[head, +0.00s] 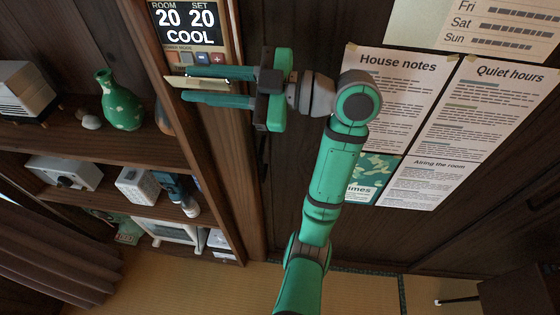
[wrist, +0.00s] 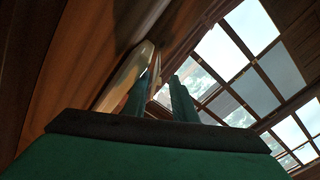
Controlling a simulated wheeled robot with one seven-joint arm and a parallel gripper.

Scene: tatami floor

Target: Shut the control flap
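The wall control panel (head: 188,25) is at the upper left of the head view, its display reading ROOM 20, SET 20, COOL. Its pale control flap (head: 197,82) stands open below the buttons, sticking out from the panel. My gripper (head: 186,85) is at the flap with its fingers apart, one above and one below it in the head view. Whether a finger touches the flap I cannot tell. In the wrist view a pale flap edge (wrist: 124,78) shows beside the left finger, and the gap between the fingers is visible.
A wooden post (head: 215,160) runs down below the panel. Left of it are shelves with a green vase (head: 120,103) and several appliances. Paper notices (head: 400,95) hang on the dark wall to the right. Tatami floor (head: 350,290) shows below.

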